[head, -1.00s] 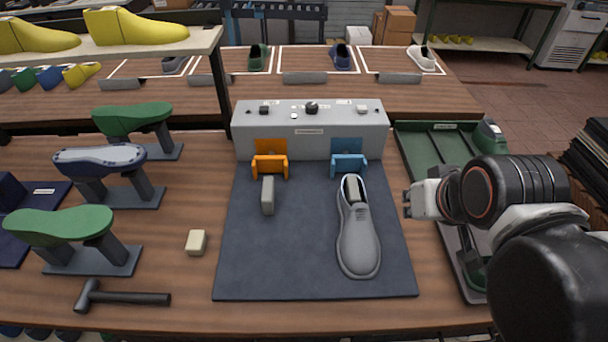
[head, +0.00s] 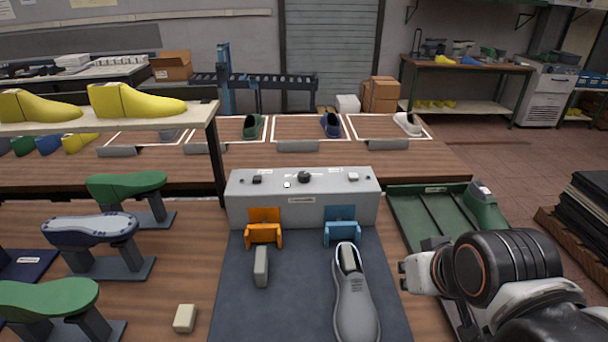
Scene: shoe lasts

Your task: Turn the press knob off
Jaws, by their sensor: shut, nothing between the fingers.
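The grey press box (head: 302,208) stands at the back of the dark mat, with several small controls on its top. The round black press knob (head: 304,177) sits near the middle of that top; its pointer direction is too small to read. My gripper (head: 404,274) is at the right of the mat, in front of the green tray and apart from the box. It is shut and empty, pointing left. The knob is in clear view and nothing touches it.
A grey shoe (head: 355,300) stands on the mat (head: 290,310) below the blue clamp (head: 342,230). An orange clamp (head: 263,232) and a grey block (head: 261,266) are to its left. A green tray (head: 415,215) lies right of the box. A shelf with yellow lasts (head: 137,101) overhangs the left.

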